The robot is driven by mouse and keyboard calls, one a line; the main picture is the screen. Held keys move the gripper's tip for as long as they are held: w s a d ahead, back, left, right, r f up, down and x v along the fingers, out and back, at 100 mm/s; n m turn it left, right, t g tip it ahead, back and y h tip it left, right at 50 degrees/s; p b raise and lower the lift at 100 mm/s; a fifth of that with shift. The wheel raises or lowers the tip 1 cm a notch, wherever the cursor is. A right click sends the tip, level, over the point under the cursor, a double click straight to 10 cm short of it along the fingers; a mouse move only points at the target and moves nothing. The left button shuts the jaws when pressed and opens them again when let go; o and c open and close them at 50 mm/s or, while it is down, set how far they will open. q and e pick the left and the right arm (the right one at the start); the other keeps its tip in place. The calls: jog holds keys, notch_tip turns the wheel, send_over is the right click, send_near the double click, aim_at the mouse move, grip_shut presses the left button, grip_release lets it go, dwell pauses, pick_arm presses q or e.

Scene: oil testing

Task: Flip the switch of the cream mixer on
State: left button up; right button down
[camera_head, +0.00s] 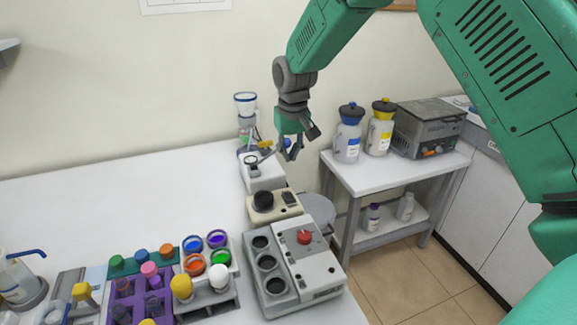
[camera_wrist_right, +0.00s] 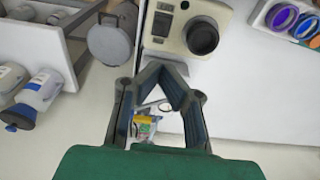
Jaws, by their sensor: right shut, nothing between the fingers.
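The cream mixer (camera_head: 262,216) sits on the white bench near its right edge, between a white device and a larger grey device. It has a round black knob (camera_head: 263,200) and a small black switch (camera_head: 289,197) to the right of it. In the right wrist view the cream mixer (camera_wrist_right: 187,50) is at the top, with the knob (camera_wrist_right: 203,37) and the switch (camera_wrist_right: 162,23). My right gripper (camera_head: 291,155) is shut and empty, above and behind the mixer, apart from it. Its fingertips (camera_wrist_right: 164,66) point toward the mixer's near edge in the wrist view. My left gripper is out of view.
The grey device (camera_head: 318,266) with a red knob stands in front of the mixer. A white device (camera_head: 262,179) stands behind it. Bottle racks (camera_head: 213,300) fill the bench's front. A side table (camera_head: 385,172) holds jugs and a grey box.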

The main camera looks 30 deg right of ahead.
aim_at(289, 196)
jog(key=f, duration=0.4)
jog(key=w+f, duration=0.1)
jog(key=f, duration=0.3)
jog(key=f+p, duration=0.1)
jog(key=f, duration=0.3)
jog(key=shift+w+d+f, duration=0.15)
jog(key=shift+w+d, duration=0.05)
jog(key=shift+w, duration=0.05)
jog(key=shift+f, duration=0.25)
jog(key=shift+s+a, duration=0.1)
jog(key=shift+s, duration=0.05)
jog(key=shift+s+a+r+p, duration=0.1)
jog(key=shift+s+r+p, duration=0.2)
jog(key=shift+s+p, duration=0.4)
jog(key=shift+w, duration=0.1)
